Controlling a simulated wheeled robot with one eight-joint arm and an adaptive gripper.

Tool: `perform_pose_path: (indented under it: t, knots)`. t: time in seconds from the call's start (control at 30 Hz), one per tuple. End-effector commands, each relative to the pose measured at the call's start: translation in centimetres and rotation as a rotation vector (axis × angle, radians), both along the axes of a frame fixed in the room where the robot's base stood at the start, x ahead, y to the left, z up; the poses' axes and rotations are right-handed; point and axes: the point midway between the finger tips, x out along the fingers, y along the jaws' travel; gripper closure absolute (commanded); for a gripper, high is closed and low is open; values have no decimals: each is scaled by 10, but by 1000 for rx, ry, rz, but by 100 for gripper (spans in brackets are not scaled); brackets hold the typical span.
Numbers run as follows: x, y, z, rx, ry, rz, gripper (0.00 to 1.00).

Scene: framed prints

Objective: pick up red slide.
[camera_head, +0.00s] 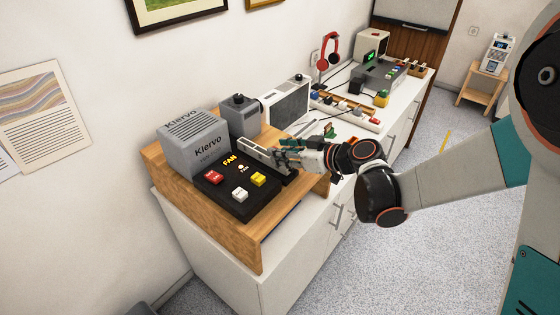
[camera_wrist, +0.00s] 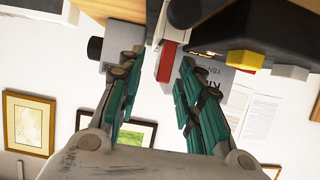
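A red block (camera_wrist: 167,62), which looks like the red slide, shows in the wrist view beside a pale strip. It is in the space between my gripper's teal fingers, nearer the right finger. My gripper (camera_wrist: 157,65) is open, with a gap to the left finger; I cannot tell whether the right finger touches the block. In the head view my gripper (camera_head: 273,154) is at the silver-and-black device (camera_head: 255,152) on the wooden riser. The red slide cannot be made out there, hidden by the gripper or too small.
A black fan panel (camera_head: 240,203) with red (camera_head: 213,177), yellow (camera_head: 258,179) and white (camera_head: 240,194) buttons stands close left of my gripper. A grey Klervo box (camera_head: 194,145) is behind it. Other devices crowd the white counter (camera_head: 335,158).

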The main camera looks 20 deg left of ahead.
Motion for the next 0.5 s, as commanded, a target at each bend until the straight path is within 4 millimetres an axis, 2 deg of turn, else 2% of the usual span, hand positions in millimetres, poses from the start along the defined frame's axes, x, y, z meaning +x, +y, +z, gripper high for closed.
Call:
perform_pose_path:
  t: [0.1, 0.13, 0.27, 0.5]
  knots:
    - [0, 0, 1, 0, 0, 0, 67]
    - [0, -1, 1, 0, 0, 0, 71]
    - [0, -1, 1, 0, 0, 0, 100]
    - [0, -1, 1, 0, 0, -1, 100]
